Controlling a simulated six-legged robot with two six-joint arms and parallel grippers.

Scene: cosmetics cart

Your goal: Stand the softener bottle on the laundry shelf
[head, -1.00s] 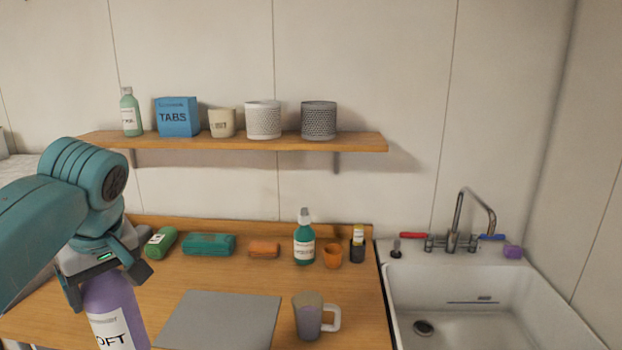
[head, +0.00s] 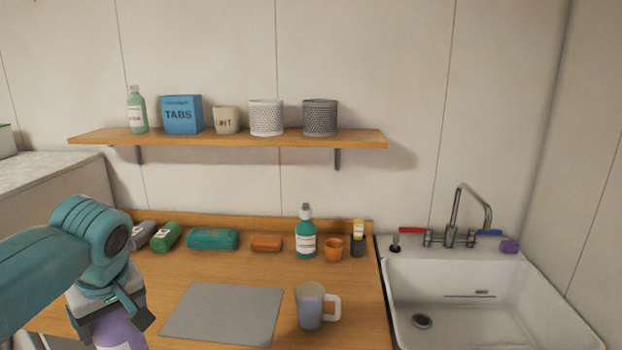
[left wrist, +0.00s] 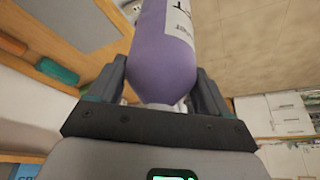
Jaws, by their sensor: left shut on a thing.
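My left gripper (head: 112,318) is shut on the purple softener bottle (head: 122,335), low at the left of the head view. Most of the bottle is cut off by the frame's bottom edge there. In the left wrist view the bottle (left wrist: 166,55) sits between the two fingers, its white label partly showing. The wooden wall shelf (head: 250,141) is up and to the right of the gripper. It bears a green bottle (head: 137,112), a blue TABS box (head: 182,115), a lint cup (head: 227,121), a white basket (head: 266,118) and a dark basket (head: 320,118). My right gripper is out of view.
The counter below holds a grey mat (head: 224,313), a mug (head: 310,306), a teal bottle (head: 306,237), an orange cup (head: 333,249) and several rolled or folded cloths. A sink (head: 480,300) is at the right. The shelf's right end is bare.

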